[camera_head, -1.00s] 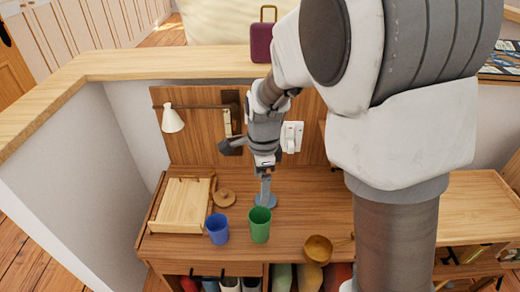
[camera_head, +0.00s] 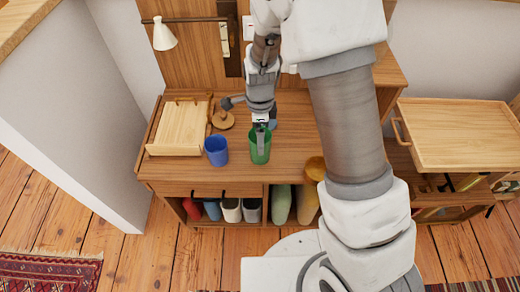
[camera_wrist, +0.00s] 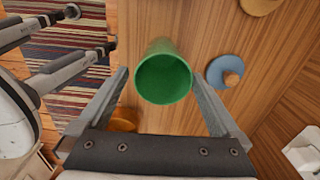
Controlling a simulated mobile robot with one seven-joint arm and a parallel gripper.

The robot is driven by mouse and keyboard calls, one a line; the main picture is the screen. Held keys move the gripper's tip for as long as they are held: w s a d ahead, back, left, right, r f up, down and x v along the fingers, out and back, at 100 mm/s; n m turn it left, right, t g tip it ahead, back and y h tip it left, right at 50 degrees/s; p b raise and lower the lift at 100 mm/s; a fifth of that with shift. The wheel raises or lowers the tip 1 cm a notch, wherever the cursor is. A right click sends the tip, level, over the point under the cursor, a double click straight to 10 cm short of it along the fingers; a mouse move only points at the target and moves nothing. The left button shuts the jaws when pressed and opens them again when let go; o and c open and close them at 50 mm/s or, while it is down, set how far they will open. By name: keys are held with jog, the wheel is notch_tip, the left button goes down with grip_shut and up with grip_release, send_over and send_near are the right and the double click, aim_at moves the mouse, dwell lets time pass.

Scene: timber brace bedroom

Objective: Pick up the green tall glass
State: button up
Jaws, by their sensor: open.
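The green tall glass (camera_head: 260,147) stands upright on the wooden desk, just right of a blue cup (camera_head: 216,151). My gripper (camera_head: 260,137) is over the glass from above, and one finger overlaps it in the head view. In the wrist view the green glass (camera_wrist: 164,78) shows its open rim, just ahead of and between the two spread fingers of my gripper (camera_wrist: 162,85). The gripper is open and holds nothing. I cannot tell how deep the fingers reach beside the glass.
A blue knobbed disc (camera_wrist: 226,72) lies right of the glass in the wrist view. A wooden tray (camera_head: 181,128) and a round wooden lid (camera_head: 223,119) lie left on the desk. A brass pan (camera_head: 315,168) is at the desk's front right. A wall lamp (camera_head: 163,36) hangs behind.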

jog(key=f+b, duration=0.1)
jog(key=f, duration=0.4)
jog(key=shift+w+f+b, duration=0.15)
jog(key=shift+w+b, duration=0.05)
jog(key=shift+b, duration=0.15)
jog(key=c, duration=1.4)
